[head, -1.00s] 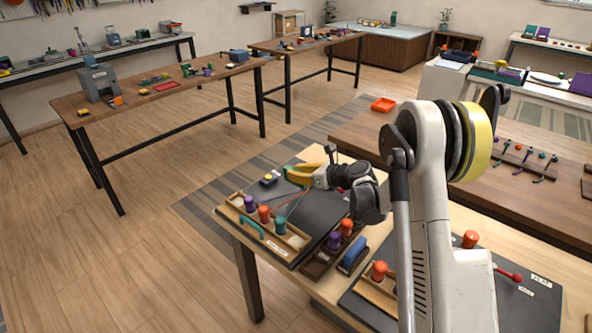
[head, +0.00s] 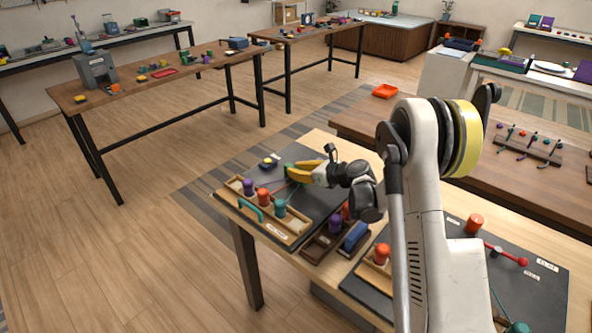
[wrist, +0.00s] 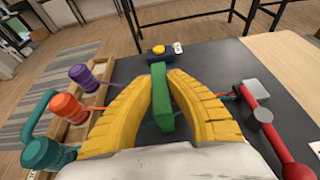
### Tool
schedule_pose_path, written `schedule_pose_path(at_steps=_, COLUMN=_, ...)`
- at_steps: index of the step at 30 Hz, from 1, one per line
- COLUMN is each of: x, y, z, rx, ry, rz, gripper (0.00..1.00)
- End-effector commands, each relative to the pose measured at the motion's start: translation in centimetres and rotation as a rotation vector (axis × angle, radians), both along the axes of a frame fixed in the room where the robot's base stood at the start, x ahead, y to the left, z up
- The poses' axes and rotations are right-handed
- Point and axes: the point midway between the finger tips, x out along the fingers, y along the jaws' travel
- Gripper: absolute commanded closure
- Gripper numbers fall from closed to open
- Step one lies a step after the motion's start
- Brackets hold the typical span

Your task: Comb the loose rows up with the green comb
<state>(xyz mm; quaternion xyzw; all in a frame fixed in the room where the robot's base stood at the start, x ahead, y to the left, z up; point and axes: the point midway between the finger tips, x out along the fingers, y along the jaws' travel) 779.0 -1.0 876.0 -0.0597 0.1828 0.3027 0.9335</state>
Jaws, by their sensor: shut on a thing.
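My gripper (head: 302,172) has yellow fingers shut on the green comb (wrist: 160,95), a green block between the fingertips in the wrist view. The comb also shows in the head view (head: 289,170), low over the dark board (head: 300,205). Thin cords run from the purple bobbin (wrist: 82,75), the orange bobbin (wrist: 66,107) and the teal bobbin (wrist: 48,150) toward the comb and fingers. The bobbins stand on a wooden rack at the left. The fingers hide where the cords meet, so the rows and the comb's contact cannot be told.
A red-handled clamp (wrist: 262,116) with a grey block stands close right of the fingers. A yellow knob on a dark base (wrist: 158,49) lies beyond the comb. A dark rack with bobbins and a blue block (head: 355,237) stand near the board's right side.

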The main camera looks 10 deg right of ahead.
Motion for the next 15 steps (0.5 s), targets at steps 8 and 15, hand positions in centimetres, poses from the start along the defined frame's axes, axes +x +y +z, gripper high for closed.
schedule_pose_path(at_steps=8, x=0.12, y=-0.16, z=0.0, rx=0.0, ry=0.0, rz=0.0, gripper=1.0)
schedule_pose_path(at_steps=15, x=0.62, y=-0.86, z=-0.02, rx=0.0, ry=0.0, rz=-0.001, gripper=1.0)
